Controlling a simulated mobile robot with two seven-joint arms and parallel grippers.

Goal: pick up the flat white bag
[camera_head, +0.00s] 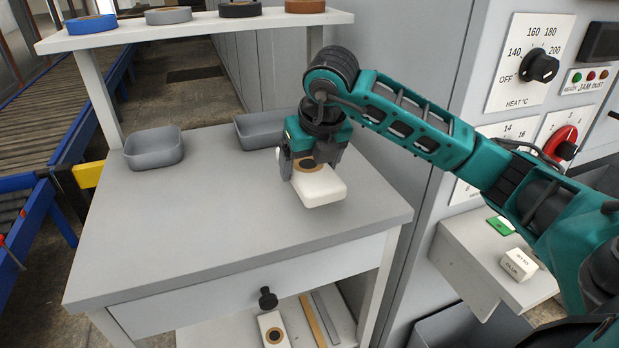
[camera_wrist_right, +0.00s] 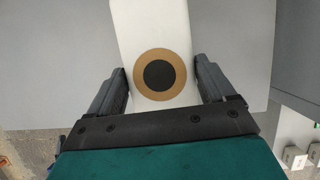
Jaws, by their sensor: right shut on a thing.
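The flat white bag (camera_head: 325,190) is a pale slab with rounded edges and a brown ring around a dark disc on its upper face. It is over the right part of the grey tabletop in the head view; I cannot tell whether it touches the surface. My right gripper (camera_head: 312,163) is above it, shut on its sides. In the right wrist view the bag (camera_wrist_right: 150,30) lies between the two fingers (camera_wrist_right: 163,85), one at each long side. The gripper hides the bag's rear part in the head view. My left gripper is not in view.
Two grey trays (camera_head: 153,149) (camera_head: 262,132) stand at the table's back. Rolls of tape (camera_head: 91,24) line the raised shelf. A similar white item (camera_head: 272,329) lies below the drawer. A machine panel (camera_head: 535,62) rises at right. The tabletop's left and front are clear.

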